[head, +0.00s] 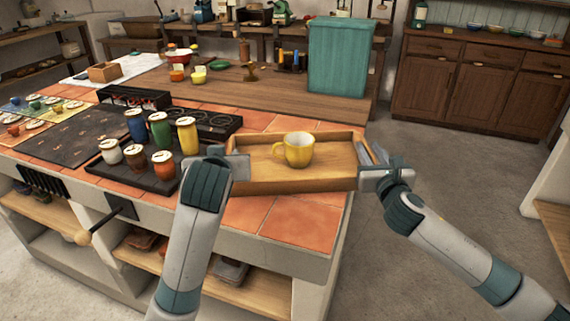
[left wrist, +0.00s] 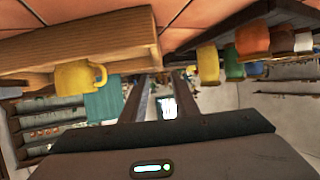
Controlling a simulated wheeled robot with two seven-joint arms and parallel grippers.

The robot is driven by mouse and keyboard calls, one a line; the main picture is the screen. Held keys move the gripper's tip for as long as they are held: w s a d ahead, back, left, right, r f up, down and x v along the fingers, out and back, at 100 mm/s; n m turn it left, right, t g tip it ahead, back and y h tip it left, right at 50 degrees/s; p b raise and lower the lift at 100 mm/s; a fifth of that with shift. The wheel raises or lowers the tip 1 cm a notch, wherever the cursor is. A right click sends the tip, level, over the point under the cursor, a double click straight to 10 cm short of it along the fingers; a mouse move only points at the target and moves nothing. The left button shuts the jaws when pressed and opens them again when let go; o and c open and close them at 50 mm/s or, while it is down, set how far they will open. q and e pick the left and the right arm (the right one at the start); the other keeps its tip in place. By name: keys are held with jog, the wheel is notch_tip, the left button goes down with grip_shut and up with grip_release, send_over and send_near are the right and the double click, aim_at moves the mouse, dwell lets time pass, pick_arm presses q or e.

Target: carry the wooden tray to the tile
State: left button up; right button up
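The wooden tray (head: 290,185) is at the near right corner of the tiled counter, its right end at the counter's edge. A yellow mug (head: 298,149) stands upright in it; the mug also shows in the left wrist view (left wrist: 80,76). Orange tile (head: 300,222) shows in front of and behind the tray. My left gripper (head: 238,165) is at the tray's left end; in the left wrist view its fingers (left wrist: 158,85) are apart near the tray's wall (left wrist: 85,40). My right gripper (head: 371,157) is at the right end with its fingers apart. Contact with the walls is unclear.
A dark rack (head: 160,185) of several coloured jars stands left of my left gripper. A stove top (head: 210,122) lies behind it. A teal box (head: 338,55) stands on the wooden counter beyond. The floor (head: 455,170) on the right is clear.

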jog(key=shift+s, duration=0.15)
jog(key=s+d, duration=0.2)
jog(key=s, duration=0.9)
jog(key=shift+s, duration=0.3)
